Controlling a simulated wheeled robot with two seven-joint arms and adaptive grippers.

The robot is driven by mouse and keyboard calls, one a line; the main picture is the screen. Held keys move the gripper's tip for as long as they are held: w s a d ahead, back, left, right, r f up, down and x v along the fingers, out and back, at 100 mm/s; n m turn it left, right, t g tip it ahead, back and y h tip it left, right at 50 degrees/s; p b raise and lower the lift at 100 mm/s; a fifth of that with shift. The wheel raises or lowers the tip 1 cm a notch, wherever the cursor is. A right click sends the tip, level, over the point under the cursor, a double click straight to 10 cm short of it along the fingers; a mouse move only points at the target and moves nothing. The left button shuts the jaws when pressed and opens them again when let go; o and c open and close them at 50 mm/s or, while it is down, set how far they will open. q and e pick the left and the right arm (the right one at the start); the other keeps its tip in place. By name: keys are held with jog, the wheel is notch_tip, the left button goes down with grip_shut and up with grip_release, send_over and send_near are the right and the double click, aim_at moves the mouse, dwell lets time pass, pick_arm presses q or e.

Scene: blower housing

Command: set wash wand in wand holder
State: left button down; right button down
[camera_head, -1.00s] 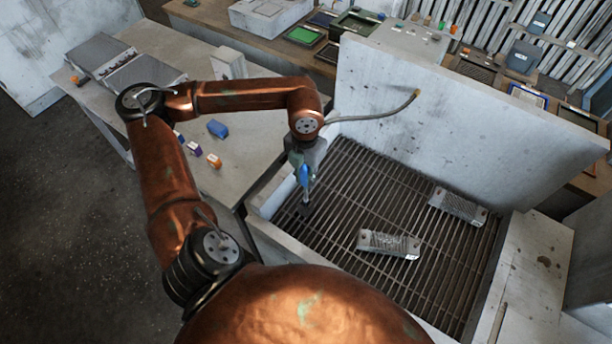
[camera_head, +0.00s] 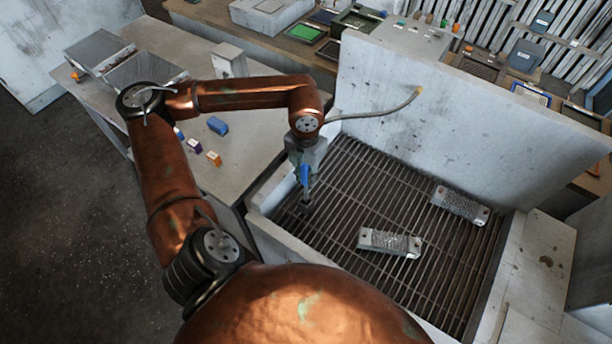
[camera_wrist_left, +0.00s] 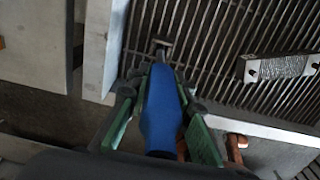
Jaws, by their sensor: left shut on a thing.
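My left gripper (camera_head: 306,172) is shut on the blue handle of the wash wand (camera_head: 304,178), above the left part of the slatted basin. In the left wrist view the blue wand (camera_wrist_left: 160,110) lies between the green-edged fingers of the gripper (camera_wrist_left: 160,105). The wand points down towards the slats. A small dark piece shows at its lower end, close to the slats; I cannot tell whether it is the wand's tip or part of a holder. A grey hose (camera_head: 375,113) runs from near the gripper to the basin's back wall. I cannot make out the wand holder for certain. My right gripper is out of view.
A tall white wall (camera_head: 450,130) stands behind the basin. The left table (camera_head: 240,150) holds small coloured blocks and metal bins.

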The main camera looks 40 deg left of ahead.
aim_at(306, 189)
pick_arm(q)
jog(key=shift+f, duration=0.15)
jog(key=shift+f+b, duration=1.15)
jog(key=shift+f, duration=0.3)
jog(key=shift+f+b, duration=0.85)
jog(key=shift+f, duration=0.2)
jog(key=shift+f+b, duration=0.65)
jog(key=shift+f, duration=0.3)
dwell(0.5)
jog(key=c, duration=1.6)
grip_release()
